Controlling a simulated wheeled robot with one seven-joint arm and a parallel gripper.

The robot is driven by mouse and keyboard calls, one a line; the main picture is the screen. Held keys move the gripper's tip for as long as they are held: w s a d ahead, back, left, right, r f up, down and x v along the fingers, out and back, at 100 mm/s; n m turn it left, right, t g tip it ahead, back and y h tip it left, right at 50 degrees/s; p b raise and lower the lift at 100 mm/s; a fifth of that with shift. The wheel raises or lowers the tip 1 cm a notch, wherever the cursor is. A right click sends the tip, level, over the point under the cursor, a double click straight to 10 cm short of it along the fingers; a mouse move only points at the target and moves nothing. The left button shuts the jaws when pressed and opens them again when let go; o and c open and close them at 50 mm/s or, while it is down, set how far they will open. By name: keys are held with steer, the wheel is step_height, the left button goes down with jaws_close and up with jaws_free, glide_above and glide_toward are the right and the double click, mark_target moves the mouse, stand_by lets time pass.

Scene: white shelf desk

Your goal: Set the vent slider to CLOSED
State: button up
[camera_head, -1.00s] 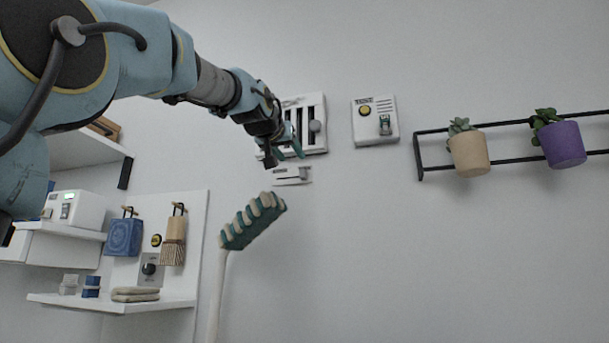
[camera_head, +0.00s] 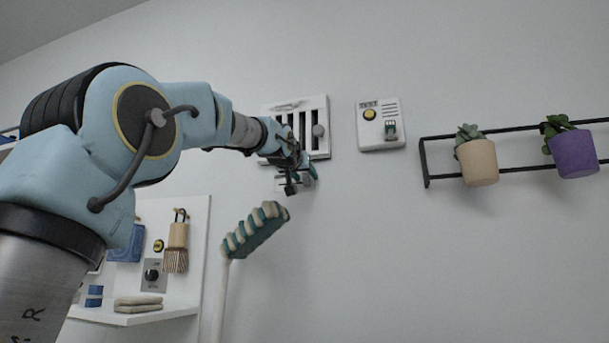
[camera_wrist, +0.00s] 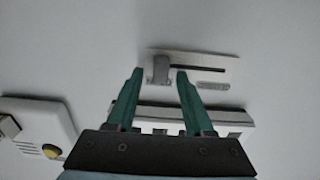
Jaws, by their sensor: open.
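In the head view my gripper (camera_head: 300,186) largely covers the plate, just below the white slatted vent (camera_head: 325,148). The label is too blurred to read.
A white box with a yellow button (camera_head: 380,138) is on the wall right of the vent. A black rail (camera_head: 423,165) with two potted plants is further right. A striped brush head (camera_head: 255,230) on a pale handle stands below my gripper. Shelves are at lower left.

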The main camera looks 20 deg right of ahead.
steer(key=shift+c, duration=0.3)
jaws_close()
stand_by(1.0)
